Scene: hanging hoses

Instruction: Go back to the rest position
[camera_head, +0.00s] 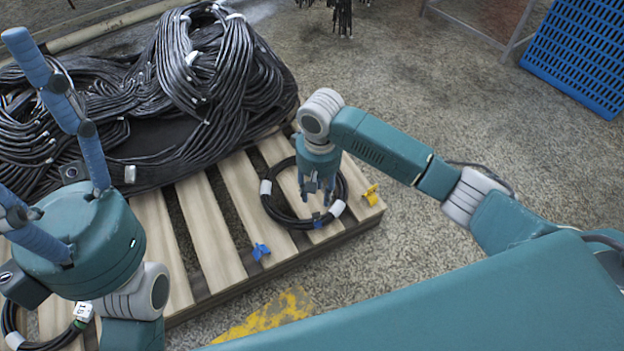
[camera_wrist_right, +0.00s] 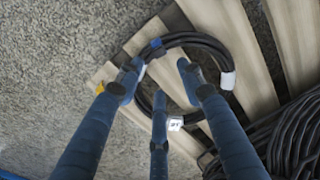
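My right gripper (camera_head: 318,188) points down over a small coil of black hose (camera_head: 276,212) on the wooden pallet. In the right wrist view its blue fingers (camera_wrist_right: 157,80) are spread, and the coil (camera_wrist_right: 205,42) shows beyond their tips. The coil carries white bands and a blue clip; whether a finger touches it I cannot tell. My left gripper (camera_head: 62,120) is at the left edge, its blue fingers pointing up and spread wide, with nothing between them. Some of its fingers run out of the picture.
A large heap of black hoses (camera_head: 215,75) covers the back of the pallet (camera_head: 215,235). A blue clip (camera_head: 261,252) and a yellow clip (camera_head: 371,195) lie near its edge. Another coil (camera_head: 50,342) shows at lower left. A blue slatted panel (camera_head: 582,55) stands at upper right. Floor between is clear.

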